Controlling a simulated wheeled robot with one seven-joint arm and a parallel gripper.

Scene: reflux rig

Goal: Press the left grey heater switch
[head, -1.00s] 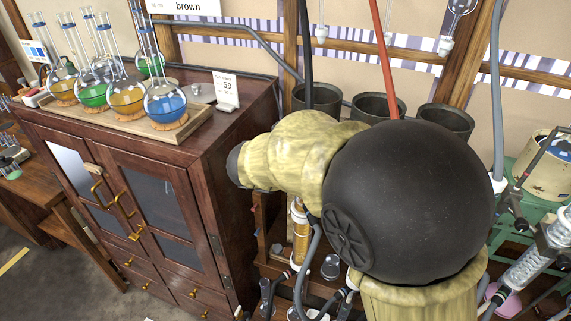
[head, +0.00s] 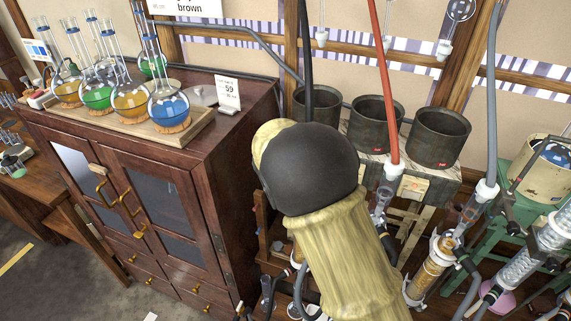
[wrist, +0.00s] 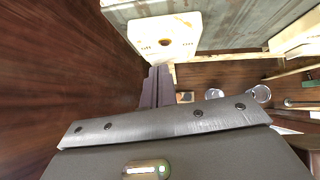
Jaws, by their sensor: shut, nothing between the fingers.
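In the wrist view, my gripper (wrist: 156,72) has its dark fingers together and empty. I cannot tell whether the tips touch the plate. I cannot make out the left grey heater switch for certain in either view. In the head view, my own arm covers the area below the left dark pot (head: 318,101) and hides my gripper. The middle pot (head: 374,122) and right pot (head: 438,137) stand beside it.
A dark wooden cabinet (head: 200,150) stands left, with flasks of coloured liquid (head: 166,108) and a small white card (head: 228,93) on top. A red hose (head: 385,80) and glass tubes (head: 425,268) are close to the right of my arm. A green stand (head: 490,245) is further right.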

